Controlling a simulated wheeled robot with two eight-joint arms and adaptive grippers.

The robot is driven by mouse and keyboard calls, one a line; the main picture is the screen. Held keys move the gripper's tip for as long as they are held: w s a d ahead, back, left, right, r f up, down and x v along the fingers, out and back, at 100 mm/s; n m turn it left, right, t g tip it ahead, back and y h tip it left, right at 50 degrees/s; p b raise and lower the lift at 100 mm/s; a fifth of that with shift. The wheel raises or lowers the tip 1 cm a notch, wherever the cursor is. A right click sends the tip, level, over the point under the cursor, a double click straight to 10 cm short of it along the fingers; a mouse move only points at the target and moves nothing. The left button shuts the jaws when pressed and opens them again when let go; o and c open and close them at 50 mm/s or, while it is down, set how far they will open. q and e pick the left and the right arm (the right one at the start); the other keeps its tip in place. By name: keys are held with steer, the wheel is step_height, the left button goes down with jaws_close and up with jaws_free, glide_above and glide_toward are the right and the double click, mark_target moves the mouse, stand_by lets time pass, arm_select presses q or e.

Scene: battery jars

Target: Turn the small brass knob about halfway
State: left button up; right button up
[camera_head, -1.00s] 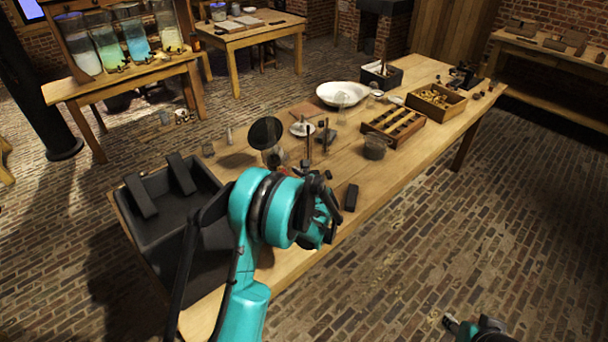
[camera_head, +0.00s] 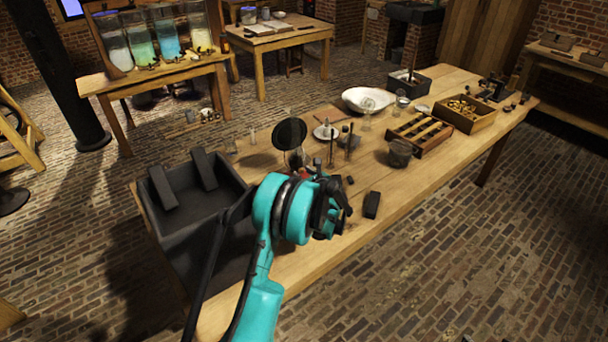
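I cannot make out the small brass knob in this view. It may be too small to see or hidden behind my arm. My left gripper (camera_head: 336,208) is dark, on a teal wrist, and hangs over the near left part of the wooden table (camera_head: 440,158). Its fingers are bunched in shadow, so I cannot tell whether they are open or shut. A round dark disc (camera_head: 290,133) on a stand is just behind it, with a small bit of red near its foot partly covered by my wrist. My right gripper is out of view.
A dark two-part trough (camera_head: 172,231) is at the table's left end. A small black block (camera_head: 371,204) lies right of my gripper. Behind are a slotted wooden rack (camera_head: 420,134), a white dish (camera_head: 368,99) and a wooden box (camera_head: 468,114). Liquid-filled jars (camera_head: 140,45) stand on another table.

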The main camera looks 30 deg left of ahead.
arm_select(q)
jaws_close()
steer(key=m+g, duration=0.1)
steer(key=m+y+b, duration=0.1)
steer(key=m, duration=0.1)
steer(key=shift+w+d+f+g, duration=0.1)
steer(key=shift+w+d+g, duration=0.15)
steer(key=shift+g, duration=0.15)
steer(key=m+b, duration=0.1)
steer(key=m+g+y, duration=0.1)
steer(key=shift+w+f+m+y+b, duration=0.1)
steer(key=shift+w+m+y+b, duration=0.05)
steer(key=shift+m+y+b, duration=0.2)
steer(key=m, duration=0.1)
steer(key=m+g+y+b, duration=0.1)
steer(key=m+b, duration=0.1)
steer(key=m, duration=0.1)
steer(key=shift+w+d+f+y, duration=0.15)
steer(key=shift+f+y, duration=0.1)
steer(key=shift+y, duration=0.1)
steer(key=shift+f+m+g+y+b, duration=0.1)
steer(key=shift+m+g+y+b, duration=0.3)
steer(key=shift+m+y+b, duration=1)
steer(key=shift+m+h+p, duration=0.3)
steer(key=shift+m+h, duration=0.1)
steer(key=shift+m, duration=0.15)
